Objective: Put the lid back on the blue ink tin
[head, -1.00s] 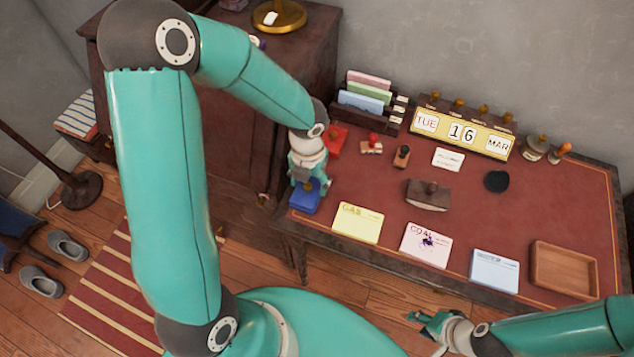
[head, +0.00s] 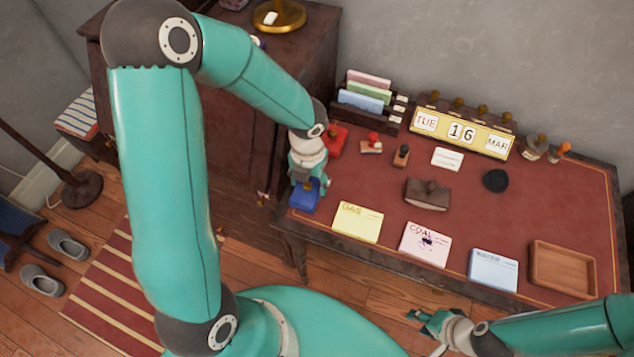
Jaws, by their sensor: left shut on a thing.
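The blue ink tin (head: 303,198) stands at the left front corner of the red-topped desk. My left gripper (head: 309,182) points down directly over it and is shut on what seems to be the tin's lid. The fingers cover most of that lid, so I cannot tell whether it is touching the tin's rim or just above it. My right gripper (head: 423,320) hangs low in front of the desk, away from the tin, and looks open and empty.
A red tin (head: 337,141) stands close behind my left gripper. Stamps, a blotter (head: 428,194), a calendar (head: 462,133) and a card rack (head: 366,108) stand further right. Yellow, pink and blue cards and a wooden tray (head: 563,270) line the front edge.

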